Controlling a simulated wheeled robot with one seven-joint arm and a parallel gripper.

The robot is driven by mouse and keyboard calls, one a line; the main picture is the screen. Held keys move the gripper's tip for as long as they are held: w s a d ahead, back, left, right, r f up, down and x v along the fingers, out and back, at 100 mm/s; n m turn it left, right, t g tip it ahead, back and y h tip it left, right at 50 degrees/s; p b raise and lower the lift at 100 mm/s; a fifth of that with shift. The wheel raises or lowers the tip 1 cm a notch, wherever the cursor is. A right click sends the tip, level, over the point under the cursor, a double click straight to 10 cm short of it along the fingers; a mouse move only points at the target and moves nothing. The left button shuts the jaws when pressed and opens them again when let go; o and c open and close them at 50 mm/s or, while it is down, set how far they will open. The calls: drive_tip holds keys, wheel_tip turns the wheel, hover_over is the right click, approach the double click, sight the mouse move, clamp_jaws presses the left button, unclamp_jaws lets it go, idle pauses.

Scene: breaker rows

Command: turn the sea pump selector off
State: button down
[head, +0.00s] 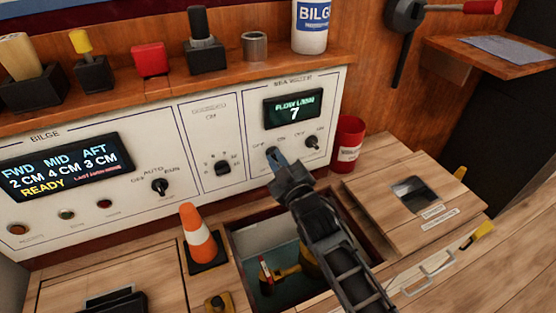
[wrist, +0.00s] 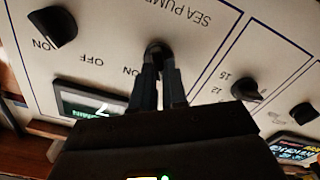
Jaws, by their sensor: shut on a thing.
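The sea pump selector (wrist: 157,47) is a small black rotary knob on the white panel, beneath the SEA PUMP lettering, which reads upside down in the wrist view. My gripper (wrist: 158,70) is shut on it, with one finger on each side of the knob. In the head view my gripper (head: 276,160) reaches up to the panel's right part and mostly hides the selector. OFF and ON marks show near it there. I cannot tell clearly which mark its pointer faces. The flow display (head: 292,107) above it reads 7.
A second OFF/ON knob (head: 312,142) sits close to the right, and a numbered knob (head: 222,168) to the left. A red can (head: 348,144) stands right of the panel. An orange cone (head: 198,238) stands beside an open floor hatch (head: 236,248) below my arm.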

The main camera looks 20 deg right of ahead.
drive_tip(key=shift+f+n, duration=0.1)
drive_tip(key=shift+n, duration=0.7)
drive_tip(key=shift+a, duration=0.1)
drive_tip(key=c, duration=1.2)
unclamp_jaws()
drive_tip(key=shift+o, duration=0.2)
drive_tip(key=shift+s, duration=0.1)
drive_tip(key=s, duration=0.7)
drive_tip(key=shift+s+p, duration=0.35)
